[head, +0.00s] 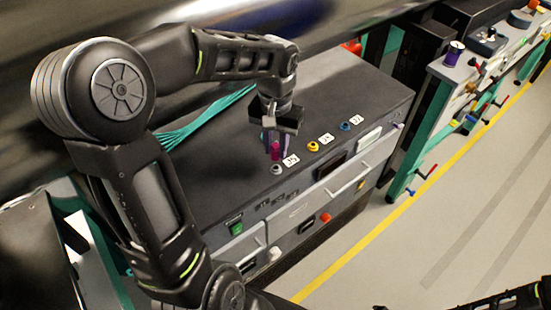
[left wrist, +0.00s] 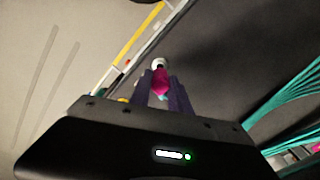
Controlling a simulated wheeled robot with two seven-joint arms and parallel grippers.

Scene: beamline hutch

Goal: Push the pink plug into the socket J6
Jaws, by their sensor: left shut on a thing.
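My left gripper (head: 275,146) is shut on the pink plug (head: 275,151), which points down over the top of the dark cabinet. The plug is just above or at the grey socket (head: 277,169); I cannot tell whether they touch. In the left wrist view, the pink plug (left wrist: 160,82) sits between the two fingers, with a pale ring (left wrist: 159,63) just beyond its tip. A yellow socket (head: 313,146) and a blue socket (head: 345,126) follow along the row. White tags stand beside the sockets, but their print is too small to read surely as J6. My right gripper is not in view.
Teal cables (head: 205,120) lie across the cabinet top (head: 235,165) behind the gripper. The cabinet front has a green switch (head: 237,229), a red knob (head: 325,217) and handles. A bench (head: 470,75) with tools stands at the right, across open floor.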

